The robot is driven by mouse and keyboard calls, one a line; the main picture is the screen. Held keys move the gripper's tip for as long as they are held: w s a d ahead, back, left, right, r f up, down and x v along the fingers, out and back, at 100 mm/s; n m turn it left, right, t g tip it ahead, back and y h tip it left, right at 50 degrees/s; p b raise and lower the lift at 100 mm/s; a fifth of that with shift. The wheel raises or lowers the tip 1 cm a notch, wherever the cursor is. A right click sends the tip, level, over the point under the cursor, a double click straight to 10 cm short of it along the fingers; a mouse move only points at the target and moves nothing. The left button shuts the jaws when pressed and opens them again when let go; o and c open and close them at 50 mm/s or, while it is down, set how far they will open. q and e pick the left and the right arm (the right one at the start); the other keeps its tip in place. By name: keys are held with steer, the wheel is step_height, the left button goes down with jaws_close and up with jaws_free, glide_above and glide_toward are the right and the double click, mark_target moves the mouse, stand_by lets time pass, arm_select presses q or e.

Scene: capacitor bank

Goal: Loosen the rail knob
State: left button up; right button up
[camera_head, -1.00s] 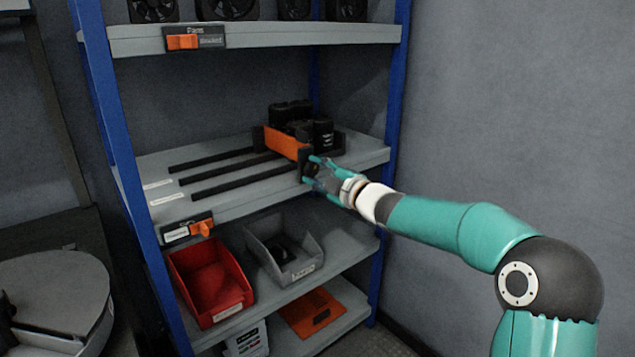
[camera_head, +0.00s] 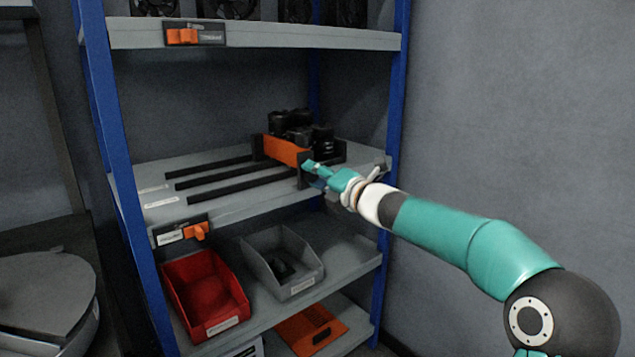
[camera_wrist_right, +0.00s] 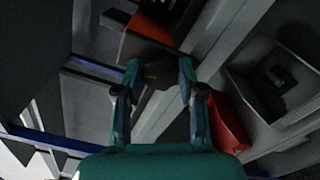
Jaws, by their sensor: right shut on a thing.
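The rail knob (camera_wrist_right: 158,76) is a dark knob with a small yellow mark, between the fingers of my right gripper (camera_wrist_right: 159,68) in the right wrist view. The gripper is shut on it. In the head view my right gripper (camera_head: 317,173) is at the front end of the orange-fronted carriage (camera_head: 284,151) on the middle shelf, and its fingers hide the knob. The carriage carries several black cylinders (camera_head: 300,130). It also shows as an orange and black shape in the right wrist view (camera_wrist_right: 150,27). My left gripper is in neither view.
Black rails (camera_head: 230,180) run along the middle shelf (camera_head: 150,168), left of the carriage. A red bin (camera_head: 208,295) and a grey bin (camera_head: 282,265) stand on the shelf below. A blue post (camera_head: 397,100) stands close behind my right gripper. The wall is at right.

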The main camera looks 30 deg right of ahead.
steer(key=shift+f+n, duration=0.4)
steer(key=shift+n, duration=0.1)
steer(key=shift+d, duration=0.1)
steer(key=o, duration=1.1)
steer(key=shift+o, duration=0.3)
steer(key=shift+r, duration=0.15)
steer(key=s, duration=1.2)
steer(key=shift+d, duration=0.45)
steer(key=shift+a, duration=0.1)
